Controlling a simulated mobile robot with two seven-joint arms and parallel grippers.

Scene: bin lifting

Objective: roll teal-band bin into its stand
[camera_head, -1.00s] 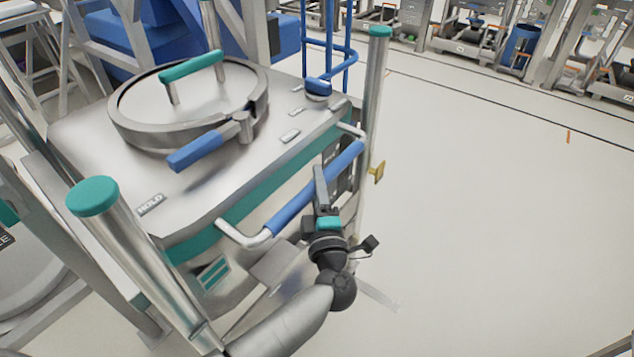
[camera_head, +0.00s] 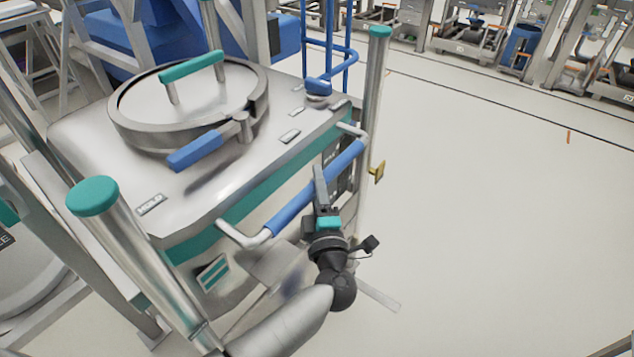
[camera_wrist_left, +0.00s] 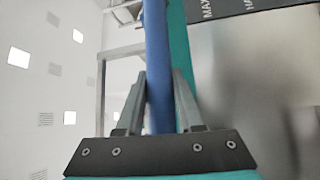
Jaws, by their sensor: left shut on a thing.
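The teal-band bin (camera_head: 205,190) is a large steel box with a teal stripe around its upper side and a round lid with a teal handle on top. It stands upright between steel posts with teal caps, one at the front left (camera_head: 140,260) and one at the right (camera_head: 376,100). My left gripper (camera_head: 320,185) is shut on the blue push bar (camera_head: 290,208) along the bin's near right side. In the left wrist view the blue bar (camera_wrist_left: 158,70) runs between the two fingers (camera_wrist_left: 158,105). My right gripper is not in view.
Pale open floor (camera_head: 490,200) lies to the right. A blue tubular frame (camera_head: 330,45) stands just behind the bin. Steel frames and a blue barrel (camera_head: 522,45) stand along the back. A grey frame lies close on the left.

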